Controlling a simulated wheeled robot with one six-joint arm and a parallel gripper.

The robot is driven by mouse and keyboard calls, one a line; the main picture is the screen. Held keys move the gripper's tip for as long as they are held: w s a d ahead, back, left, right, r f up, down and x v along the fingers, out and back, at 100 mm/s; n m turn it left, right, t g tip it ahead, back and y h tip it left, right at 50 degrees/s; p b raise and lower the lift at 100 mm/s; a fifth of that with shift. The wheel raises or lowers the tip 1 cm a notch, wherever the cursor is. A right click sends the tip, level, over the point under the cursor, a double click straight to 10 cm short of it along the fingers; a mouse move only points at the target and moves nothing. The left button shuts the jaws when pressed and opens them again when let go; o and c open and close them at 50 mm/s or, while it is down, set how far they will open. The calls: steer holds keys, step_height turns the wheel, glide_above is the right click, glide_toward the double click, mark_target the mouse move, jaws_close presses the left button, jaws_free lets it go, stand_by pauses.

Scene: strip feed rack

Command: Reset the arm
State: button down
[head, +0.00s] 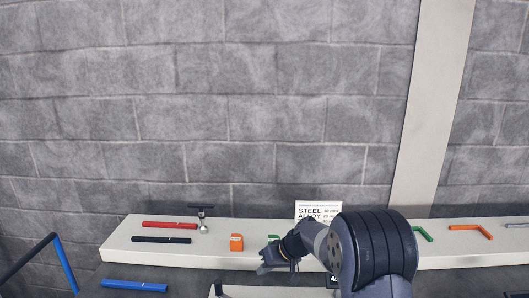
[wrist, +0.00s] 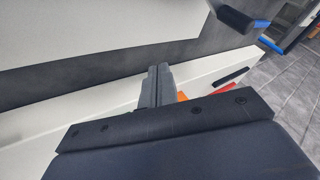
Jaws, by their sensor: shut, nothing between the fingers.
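My gripper (head: 266,268) shows in the head view in front of the white shelf, low and right of centre, pointing left. In the wrist view its two grey fingers (wrist: 156,86) are pressed together with nothing between them. My dark arm comes in from the lower right of the head view and hides part of the shelf and of the white sign behind it.
On the white shelf (head: 215,257) lie a red bar (head: 170,225), a black bar (head: 161,240), an orange block (head: 236,242) and a green piece (head: 273,238). A small clamp-like piece (head: 202,217) stands behind. A blue bar (head: 134,286) lies in front. A sign (head: 318,207) stands behind my arm.

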steer(key=shift+s+d+r, duration=0.1)
steer(key=shift+d+r, duration=1.05)
steer(key=shift+d, duration=0.25)
